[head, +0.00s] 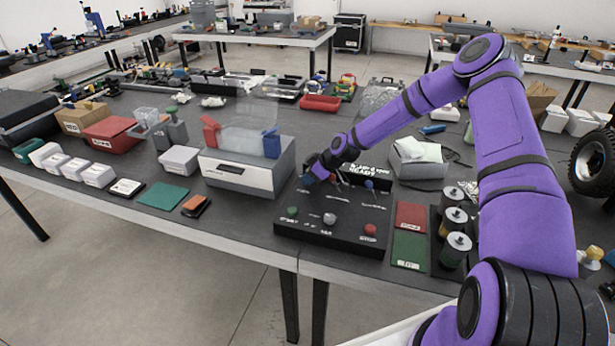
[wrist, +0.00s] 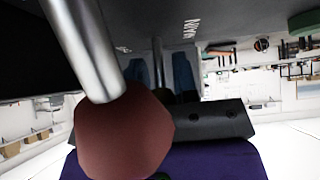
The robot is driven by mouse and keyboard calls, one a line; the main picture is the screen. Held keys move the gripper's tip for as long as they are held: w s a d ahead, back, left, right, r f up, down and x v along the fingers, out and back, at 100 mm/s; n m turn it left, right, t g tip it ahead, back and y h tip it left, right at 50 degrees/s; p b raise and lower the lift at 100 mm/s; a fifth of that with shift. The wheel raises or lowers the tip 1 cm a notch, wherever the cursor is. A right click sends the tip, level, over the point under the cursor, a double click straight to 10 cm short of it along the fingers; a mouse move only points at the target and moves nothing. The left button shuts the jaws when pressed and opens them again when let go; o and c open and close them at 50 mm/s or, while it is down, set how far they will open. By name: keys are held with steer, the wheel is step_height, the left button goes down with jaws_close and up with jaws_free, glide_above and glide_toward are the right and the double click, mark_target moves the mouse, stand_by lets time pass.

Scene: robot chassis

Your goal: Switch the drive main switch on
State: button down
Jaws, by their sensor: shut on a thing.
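The black control panel (head: 318,238) lies on the table with several knobs and levers on it. My gripper (head: 310,178) is down at its back left corner and covers what is under it there. In the wrist view, the blue fingertips of my gripper (wrist: 160,75) are on either side of a thin grey lever (wrist: 157,50), which I take to be the drive main switch. A white label that seems to read MAIN is beside it. The lever's exact tilt is hard to tell.
A red ball knob (wrist: 125,135) on a metal rod stands very near the wrist camera. On the panel are a green knob (head: 292,211), a grey knob (head: 329,218) and a red knob (head: 370,230). A grey box (head: 245,170) is close on the left.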

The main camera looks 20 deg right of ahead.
steer(key=shift+d+y, duration=0.1)
steer(key=shift+y, duration=0.2)
stand_by(0.4)
steer(key=c, duration=1)
jaws_free()
steer(key=shift+d, duration=0.1)
steer(key=v, duration=1)
steer(key=shift+s+r, duration=0.2)
steer(key=shift+s, duration=0.1)
